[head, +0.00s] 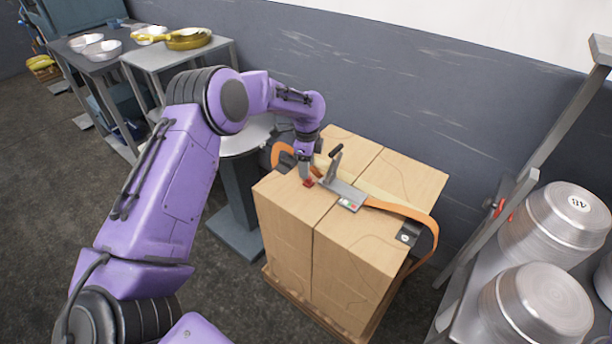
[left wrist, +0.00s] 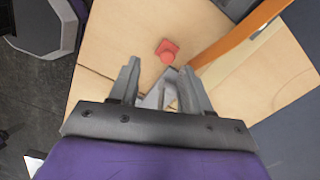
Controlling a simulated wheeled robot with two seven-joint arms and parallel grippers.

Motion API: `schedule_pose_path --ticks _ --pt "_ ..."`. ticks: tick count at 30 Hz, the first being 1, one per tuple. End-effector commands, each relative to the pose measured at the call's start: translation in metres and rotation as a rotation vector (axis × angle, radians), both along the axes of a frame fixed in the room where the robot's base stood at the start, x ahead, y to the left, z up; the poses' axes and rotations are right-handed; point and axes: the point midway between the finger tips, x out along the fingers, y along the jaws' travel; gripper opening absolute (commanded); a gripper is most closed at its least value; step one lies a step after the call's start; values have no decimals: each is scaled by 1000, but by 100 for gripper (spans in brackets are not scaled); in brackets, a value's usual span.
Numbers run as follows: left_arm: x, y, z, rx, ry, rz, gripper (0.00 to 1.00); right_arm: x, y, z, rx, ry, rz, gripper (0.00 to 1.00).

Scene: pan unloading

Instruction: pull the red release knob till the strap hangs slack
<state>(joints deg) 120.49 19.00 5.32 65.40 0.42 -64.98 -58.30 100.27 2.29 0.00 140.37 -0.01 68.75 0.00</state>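The red release knob (head: 309,183) sits on top of the strapped cartons, beside the grey buckle plate (head: 343,194) with its upright dark-tipped lever. In the left wrist view the knob (left wrist: 167,51) shows whole, just beyond the fingertips and between their lines. My left gripper (head: 304,176) is above the cartons close to the knob; its fingers (left wrist: 160,72) are apart, with nothing clearly held. The orange strap (head: 398,208) runs from the buckle and bows out past the right carton edge. Another part of it loops behind my gripper. My right gripper is not in view.
The cartons (head: 285,235) stand on a wooden pallet by the grey wall. A shelf with metal pans (head: 535,305) stands at the right. A round pale table (head: 245,137) is partly hidden behind my left arm. Tables with bowls and pans (head: 180,48) are at the back left.

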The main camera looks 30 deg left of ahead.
Motion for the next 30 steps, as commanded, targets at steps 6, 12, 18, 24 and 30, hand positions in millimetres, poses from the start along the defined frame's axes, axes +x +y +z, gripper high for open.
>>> schedule_pose_path --ticks 6,12,18,24,30 --pt "-1 1 44 0 -1 1 48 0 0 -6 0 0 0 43" --pt "-1 1 57 0 1 2 48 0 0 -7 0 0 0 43" --pt "-1 1 56 0 1 2 48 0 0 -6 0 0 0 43" --pt "-1 1 56 0 1 2 48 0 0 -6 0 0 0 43" --pt "0 -1 56 0 1 -1 48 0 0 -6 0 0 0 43"
